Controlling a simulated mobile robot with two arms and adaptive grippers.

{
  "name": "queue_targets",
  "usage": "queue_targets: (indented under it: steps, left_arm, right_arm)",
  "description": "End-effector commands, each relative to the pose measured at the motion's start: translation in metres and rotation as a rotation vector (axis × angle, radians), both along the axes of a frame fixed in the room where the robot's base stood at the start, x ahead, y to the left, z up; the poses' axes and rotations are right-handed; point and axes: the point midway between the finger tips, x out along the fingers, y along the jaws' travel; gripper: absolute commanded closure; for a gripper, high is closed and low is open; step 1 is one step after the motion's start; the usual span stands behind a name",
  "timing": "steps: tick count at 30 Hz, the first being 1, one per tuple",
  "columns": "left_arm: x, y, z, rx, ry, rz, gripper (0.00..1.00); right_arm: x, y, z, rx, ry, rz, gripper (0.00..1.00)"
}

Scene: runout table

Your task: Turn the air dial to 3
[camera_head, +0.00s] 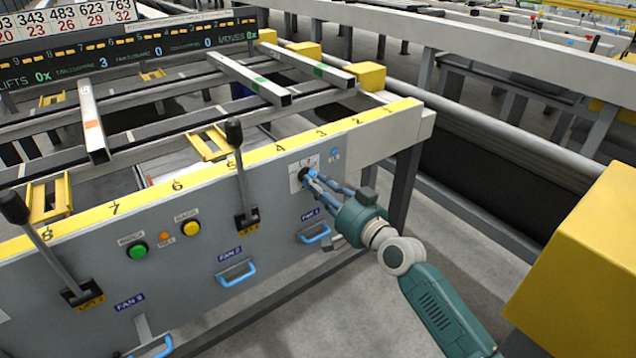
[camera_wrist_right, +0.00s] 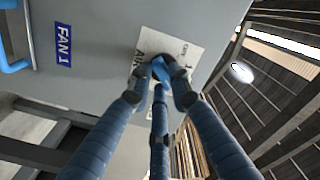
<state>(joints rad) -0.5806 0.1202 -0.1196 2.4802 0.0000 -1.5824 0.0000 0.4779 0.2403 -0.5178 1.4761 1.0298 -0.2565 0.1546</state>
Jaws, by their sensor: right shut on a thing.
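The air dial (camera_head: 305,173) is a small dark knob on a white label plate (camera_head: 296,184) at the right end of the grey panel. My right gripper (camera_head: 312,180) reaches it from the front and its blue fingers are shut on the dial. In the right wrist view the fingers (camera_wrist_right: 163,75) close around the dial in front of the white plate (camera_wrist_right: 187,50). The fingers hide most of the dial and part of the plate's print, so I cannot read its setting. My left gripper is not in view.
Below the dial is a FAN 1 label (camera_head: 310,215) with a blue handle (camera_head: 315,233). A black lever (camera_head: 240,180) stands left of the dial. Green (camera_head: 138,251) and yellow (camera_head: 190,228) buttons are further left. A yellow block (camera_head: 585,265) stands at right.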

Motion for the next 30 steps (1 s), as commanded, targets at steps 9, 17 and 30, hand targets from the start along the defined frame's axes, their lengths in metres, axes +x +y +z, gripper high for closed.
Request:
queue_targets:
  steps: [9, 17, 30]
  left_arm:
    - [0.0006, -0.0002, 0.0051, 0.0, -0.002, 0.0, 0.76]
    - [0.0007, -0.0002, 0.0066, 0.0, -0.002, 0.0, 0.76]
    - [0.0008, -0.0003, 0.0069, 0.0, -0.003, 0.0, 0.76]
  right_arm:
    - [-0.0007, 0.0007, -0.0008, 0.17, 0.125, -0.001, 1.0]
    - [-0.0008, 0.0009, -0.001, 0.238, 0.174, -0.001, 1.0]
    - [-0.0007, 0.0008, -0.0011, 0.254, 0.185, -0.001, 1.0]
